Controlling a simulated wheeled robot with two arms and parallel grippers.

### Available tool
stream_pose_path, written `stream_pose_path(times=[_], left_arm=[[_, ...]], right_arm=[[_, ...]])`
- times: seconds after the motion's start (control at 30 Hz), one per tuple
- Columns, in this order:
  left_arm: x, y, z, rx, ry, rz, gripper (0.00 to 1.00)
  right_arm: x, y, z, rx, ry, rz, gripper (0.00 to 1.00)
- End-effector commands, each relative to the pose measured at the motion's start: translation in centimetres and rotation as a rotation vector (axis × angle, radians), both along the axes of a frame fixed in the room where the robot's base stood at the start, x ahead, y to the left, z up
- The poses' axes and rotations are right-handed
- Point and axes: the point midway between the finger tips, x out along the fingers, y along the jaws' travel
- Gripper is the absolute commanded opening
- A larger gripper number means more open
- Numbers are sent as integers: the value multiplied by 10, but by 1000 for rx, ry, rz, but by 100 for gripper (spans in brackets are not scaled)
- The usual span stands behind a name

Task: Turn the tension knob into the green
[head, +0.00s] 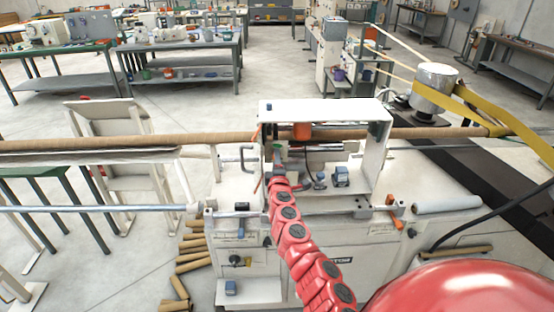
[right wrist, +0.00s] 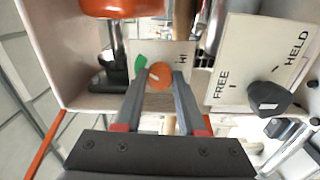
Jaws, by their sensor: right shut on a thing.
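The tension knob (right wrist: 160,76) is a small orange round knob on a pale dial plate, seen in the right wrist view. My right gripper (right wrist: 161,80) is shut on it, one dark finger on each side. A green band (right wrist: 140,62) shows on the plate to the upper left of the knob, and part of a "HI" mark is at its right. I cannot tell where the knob's pointer stands. In the head view my right gripper (head: 279,163) reaches into the white frame of the winder (head: 325,108), and the knob is hidden there. My left gripper is not in view.
A dark selector knob (right wrist: 266,97) on a plate marked FREE and HELD sits right of my fingers. An orange cylinder (head: 302,131) hangs close by inside the frame. A long brown tube (head: 180,142) crosses the winder. The frame's walls leave little room around the gripper.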

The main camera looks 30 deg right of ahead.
Motion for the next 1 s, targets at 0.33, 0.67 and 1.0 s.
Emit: stream_pose_path(times=[0.33,0.67,1.0], left_arm=[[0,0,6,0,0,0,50],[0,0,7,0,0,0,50],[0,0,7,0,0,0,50]], right_arm=[[0,1,1,-194,119,1,0],[0,1,0,-270,164,1,0],[0,1,0,-276,169,2,0]])
